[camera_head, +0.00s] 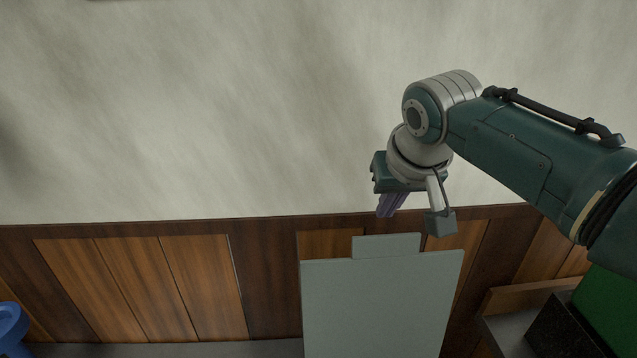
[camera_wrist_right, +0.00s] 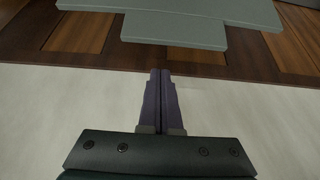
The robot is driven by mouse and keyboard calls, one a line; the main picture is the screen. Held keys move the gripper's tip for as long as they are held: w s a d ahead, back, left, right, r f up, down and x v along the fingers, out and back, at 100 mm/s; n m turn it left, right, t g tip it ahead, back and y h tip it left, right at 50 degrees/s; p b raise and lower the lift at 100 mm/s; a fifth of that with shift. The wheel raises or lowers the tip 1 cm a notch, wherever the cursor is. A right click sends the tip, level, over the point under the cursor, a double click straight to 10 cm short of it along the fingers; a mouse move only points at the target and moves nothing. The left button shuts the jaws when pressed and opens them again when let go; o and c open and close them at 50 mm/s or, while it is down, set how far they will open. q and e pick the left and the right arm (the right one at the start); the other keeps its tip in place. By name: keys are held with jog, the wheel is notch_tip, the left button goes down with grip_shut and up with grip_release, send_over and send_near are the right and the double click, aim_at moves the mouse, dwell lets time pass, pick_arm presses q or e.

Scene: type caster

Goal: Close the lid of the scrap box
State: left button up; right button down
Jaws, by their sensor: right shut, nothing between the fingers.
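The scrap box lid (camera_head: 380,305) is a flat grey-green panel standing up, with a narrower tab (camera_head: 386,246) on its top edge. The body of the box is out of view below. My right gripper (camera_head: 390,205) is just above the tab in the head view, its purple fingers pointing down. In the right wrist view, the gripper (camera_wrist_right: 161,75) has its fingers together and empty, with a visible gap to the lid (camera_wrist_right: 200,8) and its tab (camera_wrist_right: 172,33). My left gripper is not in view.
A wood-panelled lower wall (camera_head: 265,280) and a pale upper wall (camera_head: 200,110) stand behind. A blue object (camera_head: 11,325) is cut off at the lower left. A wooden edge (camera_head: 530,295), a black item (camera_head: 565,332) and a green surface (camera_head: 608,308) lie at the lower right.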

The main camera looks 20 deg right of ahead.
jog(key=s+p, duration=0.1)
jog(key=p, duration=0.1)
jog(key=s+a+p, duration=0.1)
jog(key=s+p, duration=0.1)
jog(key=shift+s, duration=0.25)
jog(key=shift+s, duration=0.1)
